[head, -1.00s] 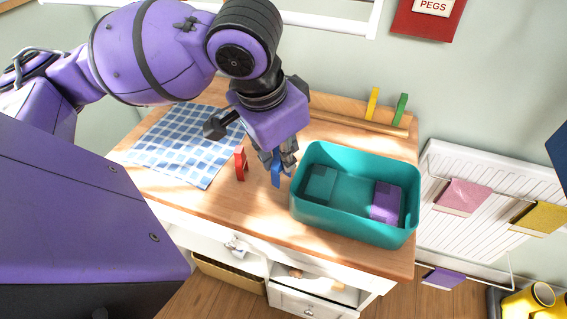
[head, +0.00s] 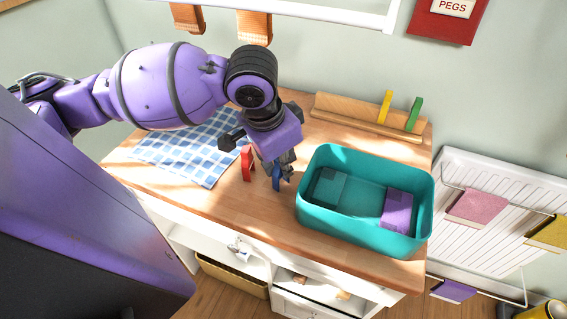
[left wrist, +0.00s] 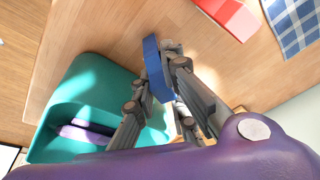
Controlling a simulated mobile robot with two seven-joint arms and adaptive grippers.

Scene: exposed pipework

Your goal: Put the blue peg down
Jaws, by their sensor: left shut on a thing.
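The blue peg (head: 276,181) is upright at the worktop, between the red peg and the teal bin. My left gripper (head: 281,168) is shut on it from above. In the left wrist view the blue peg (left wrist: 152,66) sits between the grey fingers (left wrist: 158,85), its end close to or touching the wood; I cannot tell which. The red peg (head: 248,163) stands just left of it and also shows in the left wrist view (left wrist: 225,12). My right gripper is not in view.
A teal bin (head: 330,222) holding a purple block (head: 397,210) stands close on the right. A wooden rack (head: 350,115) behind carries a yellow peg (head: 385,106) and a green peg (head: 413,114). A checked cloth (head: 190,155) lies left. The worktop's front is clear.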

